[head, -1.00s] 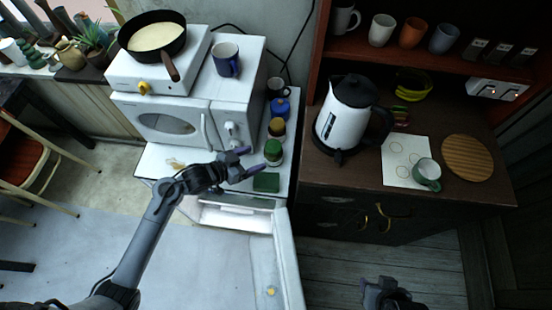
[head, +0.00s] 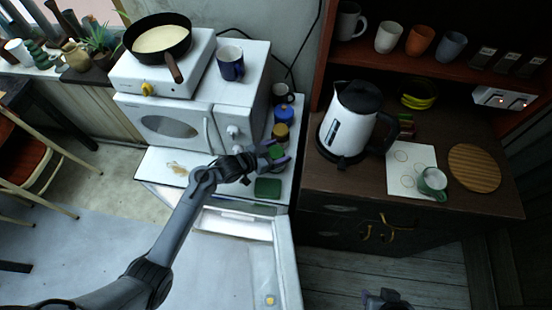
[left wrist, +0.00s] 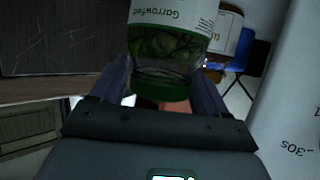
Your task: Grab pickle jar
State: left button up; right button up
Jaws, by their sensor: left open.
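The pickle jar (left wrist: 168,45) fills the top middle of the left wrist view, with green contents, a pale label and a green lid (left wrist: 160,88). In the head view it is the green-topped jar (head: 275,152) right of the microwave, partly hidden by my gripper. My left gripper (head: 279,155) is open, with one finger on each side of the jar; I cannot tell whether they touch it. My right gripper (head: 386,299) shows only partly at the bottom edge, and its jaws are unclear.
A yellow-brown-lidded jar (head: 281,132), a blue jar (head: 284,113) and a dark mug (head: 283,94) stand behind. A green box (head: 267,188) lies in front. The microwave (head: 172,126) is to the left, and the kettle (head: 350,122) stands on the right counter. An open door (head: 286,262) hangs below.

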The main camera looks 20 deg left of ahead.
pick_arm(q)
jog(key=shift+w+d+f, duration=0.3)
jog(key=shift+w+d, duration=0.05)
jog(key=shift+w, duration=0.15)
jog(key=c, duration=1.2)
jog(key=shift+r, duration=0.1)
jog(key=shift+c, duration=0.3)
